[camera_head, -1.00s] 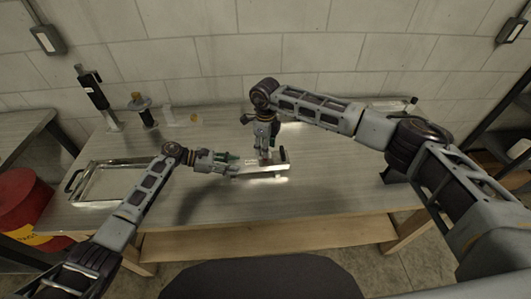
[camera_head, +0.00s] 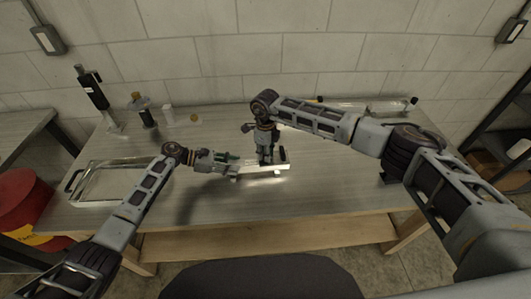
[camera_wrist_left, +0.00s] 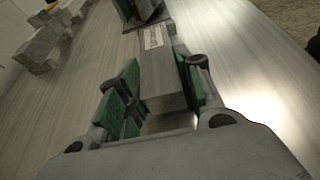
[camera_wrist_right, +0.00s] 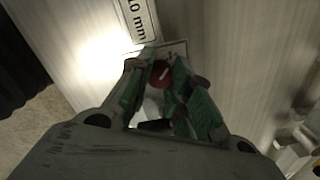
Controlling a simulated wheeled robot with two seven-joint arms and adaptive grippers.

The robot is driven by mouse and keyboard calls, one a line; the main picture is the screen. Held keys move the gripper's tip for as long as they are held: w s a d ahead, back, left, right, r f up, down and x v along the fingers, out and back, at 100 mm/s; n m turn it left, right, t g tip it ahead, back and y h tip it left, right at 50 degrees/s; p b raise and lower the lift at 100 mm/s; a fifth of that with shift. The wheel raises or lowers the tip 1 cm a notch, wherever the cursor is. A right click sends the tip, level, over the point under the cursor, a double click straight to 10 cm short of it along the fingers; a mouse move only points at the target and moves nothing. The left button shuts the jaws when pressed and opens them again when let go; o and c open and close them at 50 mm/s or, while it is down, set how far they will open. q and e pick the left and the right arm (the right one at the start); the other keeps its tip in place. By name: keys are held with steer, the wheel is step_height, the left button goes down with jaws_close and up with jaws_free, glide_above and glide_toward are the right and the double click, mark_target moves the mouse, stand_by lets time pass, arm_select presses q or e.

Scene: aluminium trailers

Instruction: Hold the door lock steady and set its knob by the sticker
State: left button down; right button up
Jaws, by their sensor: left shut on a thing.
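The door lock (camera_head: 245,174) is a pale metal bar on the bench, with a dark end at right and a white sticker (camera_wrist_right: 138,18) whose visible text ends in "10 mm". The sticker also shows in the left wrist view (camera_wrist_left: 153,38). My left gripper (camera_head: 228,158) is shut on the bar's left part; its green pads (camera_wrist_left: 160,90) lie on both sides. My right gripper (camera_head: 266,160) points down at the bar's right part. Its green-padded fingertips (camera_wrist_right: 163,70) stand on both sides of the round red knob (camera_wrist_right: 160,74), which has a pale mark. Whether they grip it is unclear.
A metal tray (camera_head: 115,163) lies at the left of the bench (camera_head: 340,195). A black-handled tool (camera_head: 93,92) and several small items stand at the back left. A metal cylinder (camera_head: 390,108) lies at the back right. The bench front is clear.

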jaws_close()
steer(key=shift+m, duration=0.4)
steer(key=m, duration=0.3)
steer(key=shift+m, duration=2.5)
steer(key=shift+w, duration=0.1)
steer(key=o, duration=0.8)
jaws_free()
